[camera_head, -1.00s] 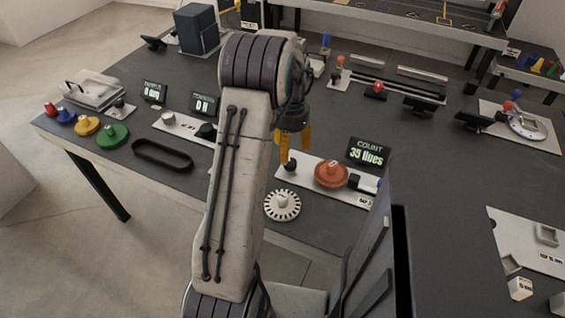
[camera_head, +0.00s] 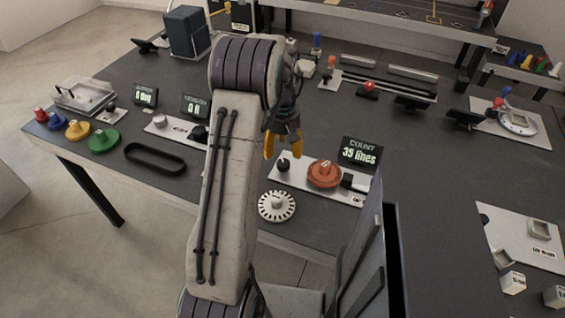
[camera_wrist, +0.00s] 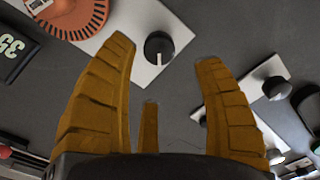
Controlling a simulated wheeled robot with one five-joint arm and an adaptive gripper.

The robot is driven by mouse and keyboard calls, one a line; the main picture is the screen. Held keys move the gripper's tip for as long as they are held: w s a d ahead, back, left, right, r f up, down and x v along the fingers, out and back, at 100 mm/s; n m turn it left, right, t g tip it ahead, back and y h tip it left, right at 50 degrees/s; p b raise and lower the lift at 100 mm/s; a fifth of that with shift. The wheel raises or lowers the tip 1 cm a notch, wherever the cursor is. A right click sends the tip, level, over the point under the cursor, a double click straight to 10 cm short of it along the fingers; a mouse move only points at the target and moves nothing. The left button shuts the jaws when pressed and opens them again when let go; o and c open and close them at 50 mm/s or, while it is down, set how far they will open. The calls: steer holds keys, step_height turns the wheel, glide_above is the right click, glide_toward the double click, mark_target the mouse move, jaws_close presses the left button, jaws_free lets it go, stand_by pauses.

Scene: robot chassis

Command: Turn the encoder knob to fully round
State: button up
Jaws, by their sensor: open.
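A black encoder knob (camera_head: 283,165) with a white pointer line stands at the left end of a white plate (camera_head: 342,193). An orange-red slotted disc (camera_head: 324,173) sits on the same plate. The COUNT display (camera_head: 361,151) behind it reads 35 lines. In the wrist view the knob (camera_wrist: 159,48) shows beyond the fingertips, in the gap between them, with its pointer line toward the bottom of the picture. My gripper (camera_head: 279,145) is open with orange fingers, above and slightly behind the knob; it also shows in the wrist view (camera_wrist: 165,58). Nothing is between the fingers.
A loose white toothed disc (camera_head: 277,207) lies in front of the plate. A black belt loop (camera_head: 155,159) and colored stepped pulleys (camera_head: 104,139) are at left. Another plate with knobs (camera_head: 172,128) is near them. Dark table surface is clear behind the COUNT display.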

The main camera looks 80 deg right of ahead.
mark_target(282, 161)
steer(key=shift+f, duration=3.25)
steer(key=c, duration=1.2)
